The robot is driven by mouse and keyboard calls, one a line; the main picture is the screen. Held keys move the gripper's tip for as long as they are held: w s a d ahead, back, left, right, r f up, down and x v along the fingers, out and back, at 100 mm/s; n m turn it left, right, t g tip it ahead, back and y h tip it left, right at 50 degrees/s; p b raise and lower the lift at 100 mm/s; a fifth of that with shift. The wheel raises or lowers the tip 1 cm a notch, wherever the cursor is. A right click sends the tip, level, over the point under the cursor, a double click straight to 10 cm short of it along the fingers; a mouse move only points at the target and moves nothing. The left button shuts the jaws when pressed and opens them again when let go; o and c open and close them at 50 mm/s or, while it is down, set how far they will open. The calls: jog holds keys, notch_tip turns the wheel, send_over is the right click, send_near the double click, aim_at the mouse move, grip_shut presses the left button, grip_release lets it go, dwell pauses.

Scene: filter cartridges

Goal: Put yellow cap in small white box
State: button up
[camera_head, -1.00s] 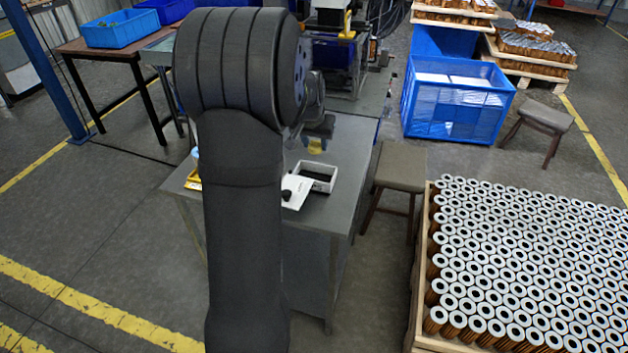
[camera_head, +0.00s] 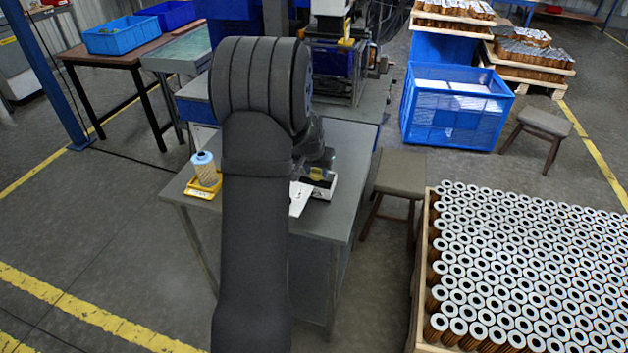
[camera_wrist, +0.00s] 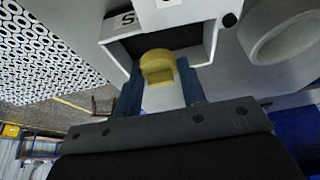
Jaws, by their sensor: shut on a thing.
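The yellow cap (camera_wrist: 157,66) is held between the blue fingers of my gripper (camera_wrist: 161,78) in the wrist view. The small white box (camera_wrist: 209,40), with a dark inside and a black letter on a wall, lies right behind the cap in the wrist view. The cap overlaps the box opening there; I cannot tell its height relative to the rim. In the head view my gripper (camera_head: 318,170) is over the box (camera_head: 331,187) and hides most of it.
A filter cartridge with a blue top (camera_head: 203,168) stands on a yellow stand (camera_head: 203,188) at the table's left. A white sheet (camera_head: 300,198) lies beside the box. A white ring-shaped thing (camera_wrist: 283,30) is right of the box in the wrist view. The grey table's (camera_head: 318,222) front is clear.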

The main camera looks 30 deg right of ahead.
aim_at(313, 176)
jog(key=shift+w+a+f, duration=0.2)
jog(key=shift+w+f, duration=0.15)
jog(key=shift+f, duration=1.9)
jog(key=shift+f, duration=0.1)
jog(key=shift+f, duration=0.1)
jog(key=o, duration=0.9)
jog(key=shift+o, duration=0.2)
jog(key=v, duration=1.2)
jog(key=shift+r, duration=0.2)
